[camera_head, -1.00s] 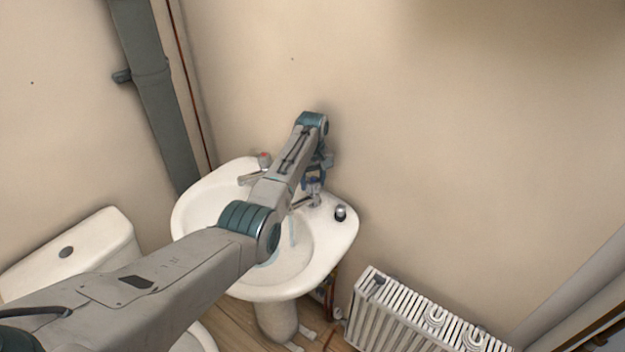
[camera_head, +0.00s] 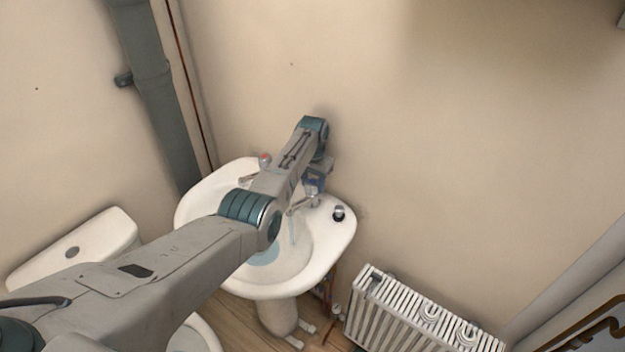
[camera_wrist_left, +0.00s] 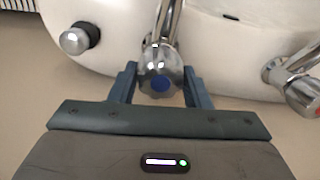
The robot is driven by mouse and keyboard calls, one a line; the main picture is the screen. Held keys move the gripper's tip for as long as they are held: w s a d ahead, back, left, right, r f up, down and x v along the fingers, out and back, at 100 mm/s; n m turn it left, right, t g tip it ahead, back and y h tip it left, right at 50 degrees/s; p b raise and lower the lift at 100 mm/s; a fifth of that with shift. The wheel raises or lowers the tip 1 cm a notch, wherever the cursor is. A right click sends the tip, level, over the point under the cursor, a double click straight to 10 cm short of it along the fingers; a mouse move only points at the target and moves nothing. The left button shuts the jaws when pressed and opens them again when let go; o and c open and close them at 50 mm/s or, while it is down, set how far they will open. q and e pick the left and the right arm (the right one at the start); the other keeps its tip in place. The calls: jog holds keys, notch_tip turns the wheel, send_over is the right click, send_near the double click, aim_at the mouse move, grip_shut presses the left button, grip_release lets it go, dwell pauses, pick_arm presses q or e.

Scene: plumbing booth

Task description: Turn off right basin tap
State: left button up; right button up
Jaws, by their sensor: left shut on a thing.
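The right basin tap is chrome with a blue-marked knob (camera_wrist_left: 159,80); in the head view it shows at the back right of the basin (camera_head: 311,189). My left gripper (camera_wrist_left: 160,88) comes down over this tap, with its two blue fingers on either side of the knob and shut on it. It also shows in the head view (camera_head: 314,181), partly hidden by my wrist. Water runs from this tap's spout into the bowl as a pale blue stream (camera_head: 293,230). The other tap, with a red mark (camera_head: 264,160), stands at the back left. My right gripper is not in view.
The white basin (camera_head: 335,245) stands on a pedestal against the wall. A chrome and black round piece (camera_wrist_left: 80,39) sits on the rim beside the right tap. A white radiator (camera_head: 400,315) is at lower right, a toilet cistern (camera_head: 105,240) at left.

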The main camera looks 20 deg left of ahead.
aim_at(314, 181)
pick_arm(q)
jog(key=m, duration=0.3)
jog(key=m+p, duration=0.1)
jog(key=m, duration=0.2)
jog(key=shift+d+r, duration=0.1)
jog(key=shift+r, duration=0.1)
jog(key=m+p, duration=0.1)
jog(key=m, duration=0.5)
dwell(0.4)
jog(key=o, duration=1)
jog(key=shift+s+f, duration=0.1)
notch_tip(314, 181, up, 11)
jog(key=b, duration=0.1)
jog(key=shift+d+f, duration=0.1)
jog(key=shift+s+f, duration=0.1)
